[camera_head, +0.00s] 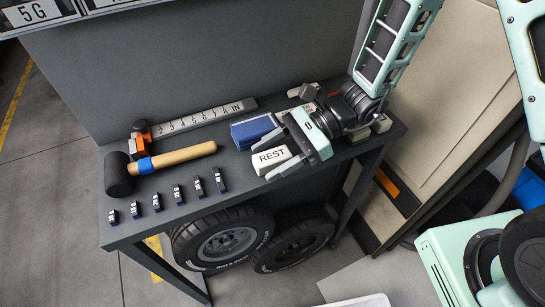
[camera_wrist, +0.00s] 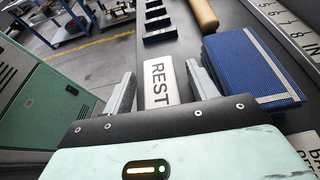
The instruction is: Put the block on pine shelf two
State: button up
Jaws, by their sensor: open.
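A white block marked REST (camera_head: 270,159) lies on the dark bench, and it also shows in the wrist view (camera_wrist: 159,82). My gripper (camera_head: 267,160) is open, low over the bench, with one finger on each side of the REST block. In the wrist view its two fingers (camera_wrist: 160,72) stand either side of the block, with small gaps seeming to show. The block's near end is hidden by my gripper's body. I cannot make out a pine shelf.
A mallet (camera_head: 165,163), a numbered ruler (camera_head: 200,117) and several small dark labelled pieces (camera_head: 178,193) lie on the bench (camera_head: 235,190). Tyres (camera_head: 228,241) sit below it. Pale boards (camera_head: 440,100) lean at right. A 5G label (camera_head: 32,12) shows at upper left.

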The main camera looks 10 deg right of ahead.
jog(key=c, duration=1.2)
jog(key=shift+o, duration=0.2)
jog(key=shift+r, duration=0.1)
